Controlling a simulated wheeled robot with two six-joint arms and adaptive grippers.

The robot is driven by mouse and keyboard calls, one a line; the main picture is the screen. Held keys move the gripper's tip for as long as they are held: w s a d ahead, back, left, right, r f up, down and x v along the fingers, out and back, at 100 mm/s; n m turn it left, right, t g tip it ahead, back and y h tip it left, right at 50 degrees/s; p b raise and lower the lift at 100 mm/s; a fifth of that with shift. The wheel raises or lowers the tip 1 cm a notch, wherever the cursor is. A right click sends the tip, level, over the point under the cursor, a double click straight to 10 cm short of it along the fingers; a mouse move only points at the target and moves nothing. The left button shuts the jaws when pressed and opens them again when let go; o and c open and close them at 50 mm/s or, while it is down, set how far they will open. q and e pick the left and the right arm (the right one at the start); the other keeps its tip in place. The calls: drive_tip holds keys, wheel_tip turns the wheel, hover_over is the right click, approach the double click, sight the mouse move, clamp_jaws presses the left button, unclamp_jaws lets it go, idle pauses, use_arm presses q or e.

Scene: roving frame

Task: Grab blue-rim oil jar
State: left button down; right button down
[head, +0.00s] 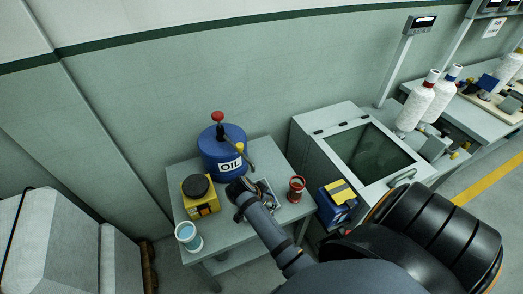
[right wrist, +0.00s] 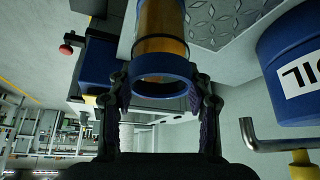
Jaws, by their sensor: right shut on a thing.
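In the right wrist view, a jar with a dark blue rim (right wrist: 160,68) and amber contents (right wrist: 160,18) lies between the two fingers of my right gripper (right wrist: 158,92). The fingers are shut on it near the rim. In the head view, my right gripper (head: 240,190) is over the small table, beside a metal plate (head: 262,192). The held jar is mostly hidden there by the gripper and arm. My left gripper is in neither view.
A blue oil drum (head: 222,152) with a bent spout stands behind the gripper.

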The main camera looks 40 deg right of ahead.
drive_tip(key=s+a+p, duration=0.1)
drive_tip(key=s+p, duration=0.2)
drive_tip(key=s, duration=0.3)
drive_tip(key=shift+s+a, duration=0.35)
drive_tip(key=shift+s, duration=0.05)
drive_tip(key=shift+d, duration=0.1)
